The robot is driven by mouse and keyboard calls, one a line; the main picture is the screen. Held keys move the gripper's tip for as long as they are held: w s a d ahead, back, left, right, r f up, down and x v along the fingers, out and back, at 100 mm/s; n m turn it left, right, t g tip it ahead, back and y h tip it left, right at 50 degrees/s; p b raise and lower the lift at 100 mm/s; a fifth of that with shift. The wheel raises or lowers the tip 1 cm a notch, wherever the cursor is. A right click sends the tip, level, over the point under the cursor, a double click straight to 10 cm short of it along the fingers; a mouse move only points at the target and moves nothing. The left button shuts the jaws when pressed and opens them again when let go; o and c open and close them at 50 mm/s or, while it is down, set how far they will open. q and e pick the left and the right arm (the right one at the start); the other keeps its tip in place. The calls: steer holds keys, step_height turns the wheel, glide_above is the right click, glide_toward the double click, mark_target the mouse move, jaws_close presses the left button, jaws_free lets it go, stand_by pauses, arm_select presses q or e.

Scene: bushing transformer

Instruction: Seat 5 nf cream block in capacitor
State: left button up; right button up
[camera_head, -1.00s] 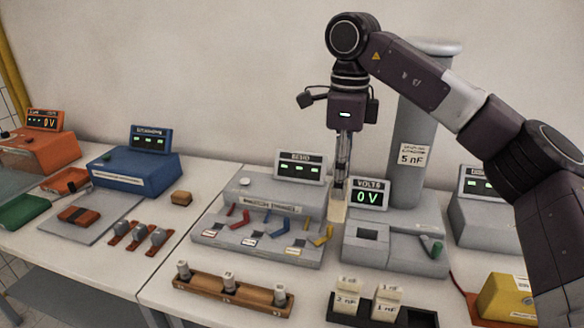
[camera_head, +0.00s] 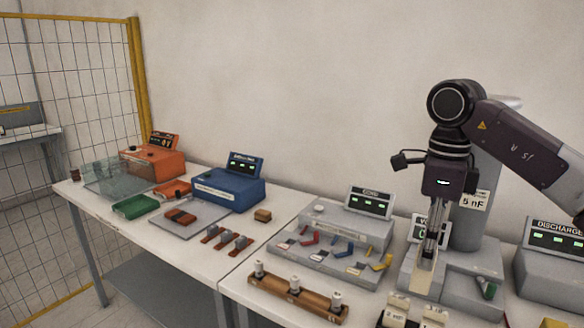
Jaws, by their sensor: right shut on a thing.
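My right gripper (camera_head: 428,258) is shut on a cream block (camera_head: 424,277), held upright with its lower end pointing down. The block is at the left part of the grey capacitor unit (camera_head: 472,288), where it covers the square opening. I cannot tell whether the block is inside the opening or just above it. The capacitor's tall grey column behind carries a "5 nF" label (camera_head: 474,201). The gripper partly hides the volts display (camera_head: 416,230). My left gripper is not in view.
A dark tray with cream blocks (camera_head: 398,306) stands in front, cut off by the lower edge. A bridge unit (camera_head: 330,250) with coloured levers is to the left, a wooden rack (camera_head: 297,297) in front of it. The discharge unit (camera_head: 550,270) is at right.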

mark_target(421, 272)
steer(key=f+n, duration=0.3)
steer(key=s+a+f+n, duration=0.1)
steer(key=f, duration=0.1)
steer(key=shift+n, duration=0.3)
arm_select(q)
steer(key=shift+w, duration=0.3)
arm_select(e)
steer(key=s+a+f+n, duration=0.2)
steer(key=s+f+n, duration=0.5)
steer(key=s+n, duration=0.1)
steer(key=s+a+f+n, duration=0.3)
steer(key=s+f+n, duration=0.4)
steer(key=s+n, duration=0.2)
steer(key=shift+n, duration=1.2)
steer(key=shift+f, duration=0.1)
